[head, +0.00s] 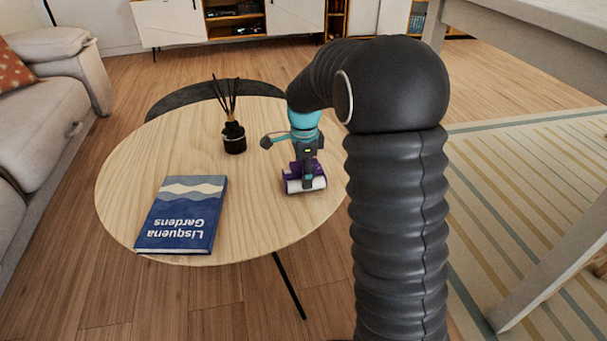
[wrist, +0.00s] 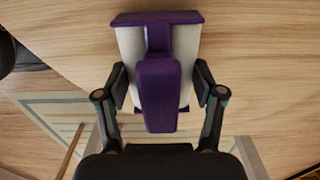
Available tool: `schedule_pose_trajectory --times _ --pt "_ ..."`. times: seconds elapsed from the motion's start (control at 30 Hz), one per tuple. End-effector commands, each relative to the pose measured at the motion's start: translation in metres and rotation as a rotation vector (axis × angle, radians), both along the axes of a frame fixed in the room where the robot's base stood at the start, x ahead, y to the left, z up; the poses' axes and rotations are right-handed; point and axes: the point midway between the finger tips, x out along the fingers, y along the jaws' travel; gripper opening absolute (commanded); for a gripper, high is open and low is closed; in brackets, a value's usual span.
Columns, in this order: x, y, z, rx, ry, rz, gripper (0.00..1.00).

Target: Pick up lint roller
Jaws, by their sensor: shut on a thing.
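The lint roller (head: 293,183) is purple with a white roll and is at the right side of the round wooden table (head: 190,148). In the wrist view the lint roller (wrist: 159,85) fills the middle, with its purple handle pointing down the picture toward my gripper. My gripper (head: 306,176) comes down on it from above. In the wrist view my gripper's fingers (wrist: 160,88) press on both sides of the white roll. I cannot tell whether the roller touches the tabletop.
A blue book (head: 183,215) lies at the table's front left. A dark reed diffuser (head: 234,137) stands left of my gripper, toward the back. A grey sofa (head: 40,95) is at the left, a striped rug (head: 500,220) and a pale table (head: 545,30) at the right.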

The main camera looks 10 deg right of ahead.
Motion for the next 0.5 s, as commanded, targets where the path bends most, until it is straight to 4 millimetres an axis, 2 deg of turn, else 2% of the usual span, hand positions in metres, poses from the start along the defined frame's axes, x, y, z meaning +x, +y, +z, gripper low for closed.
schedule_pose_trajectory --times 0.17,0.37,0.5 --pt "0.001 0.0 0.014 0.0 -0.004 0.0 0.29" --pt "0.001 0.0 0.046 0.0 -0.005 0.0 0.29" --pt "-0.012 -0.03 0.06 0.0 -0.003 -0.005 0.29"
